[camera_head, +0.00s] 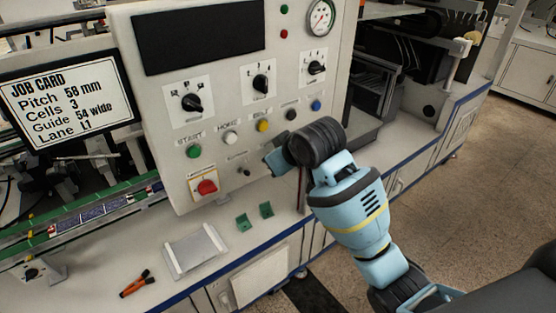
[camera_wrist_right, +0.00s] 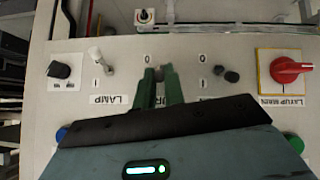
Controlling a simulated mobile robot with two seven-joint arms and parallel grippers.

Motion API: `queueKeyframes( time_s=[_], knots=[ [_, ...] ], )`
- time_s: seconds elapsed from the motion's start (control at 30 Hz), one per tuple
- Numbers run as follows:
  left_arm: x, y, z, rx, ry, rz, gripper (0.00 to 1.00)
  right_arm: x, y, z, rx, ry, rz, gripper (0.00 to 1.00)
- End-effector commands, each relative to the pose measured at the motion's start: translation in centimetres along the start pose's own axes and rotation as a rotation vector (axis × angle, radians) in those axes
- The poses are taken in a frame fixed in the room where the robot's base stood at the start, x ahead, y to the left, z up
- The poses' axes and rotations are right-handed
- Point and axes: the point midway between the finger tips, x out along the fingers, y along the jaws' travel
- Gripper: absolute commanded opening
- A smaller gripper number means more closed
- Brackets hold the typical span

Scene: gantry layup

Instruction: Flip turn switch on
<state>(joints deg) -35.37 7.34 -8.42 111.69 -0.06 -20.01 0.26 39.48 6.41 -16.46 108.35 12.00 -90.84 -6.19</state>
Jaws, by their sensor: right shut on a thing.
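The turn switch is a small lever switch on the grey control panel (camera_wrist_right: 120,35). In the right wrist view, its label (camera_wrist_right: 160,101) shows in part between my fingers. My right gripper (camera_wrist_right: 160,76) has its green fingers shut around the lever, and they hide most of it, so I cannot tell its exact position. A "0" mark shows just beyond the fingertips. In the head view, my right gripper (camera_head: 275,158) is against the lower right of the panel, and its own wrist hides the switch. My left gripper is not in view.
Beside it are a white-tipped lamp lever (camera_wrist_right: 97,56), a dark lever (camera_wrist_right: 230,75) and the red layup main knob (camera_wrist_right: 290,68). Coloured buttons, including a green one (camera_head: 193,151), sit above in the head view.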

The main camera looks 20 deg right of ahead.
Motion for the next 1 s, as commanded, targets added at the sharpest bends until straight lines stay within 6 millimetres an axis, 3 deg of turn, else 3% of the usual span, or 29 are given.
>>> queueKeyframes(
  time_s=[0.53, 0.57, 0.7, 1.0],
  knots=[
    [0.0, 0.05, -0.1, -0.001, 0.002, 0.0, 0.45, -0.03, 0.05, -0.13, -0.002, -0.023, -0.003, 0.0],
    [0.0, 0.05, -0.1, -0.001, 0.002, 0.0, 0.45, -0.03, 0.05, -0.13, -0.002, -0.023, -0.003, 0.15],
    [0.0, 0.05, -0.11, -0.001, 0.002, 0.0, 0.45, -0.02, 0.04, -0.13, -0.002, -0.023, -0.003, 0.33],
    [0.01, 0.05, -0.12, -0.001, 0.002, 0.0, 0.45, -0.13, 0.03, -0.13, -0.002, -0.022, -0.004, 0.33]
  ],
)
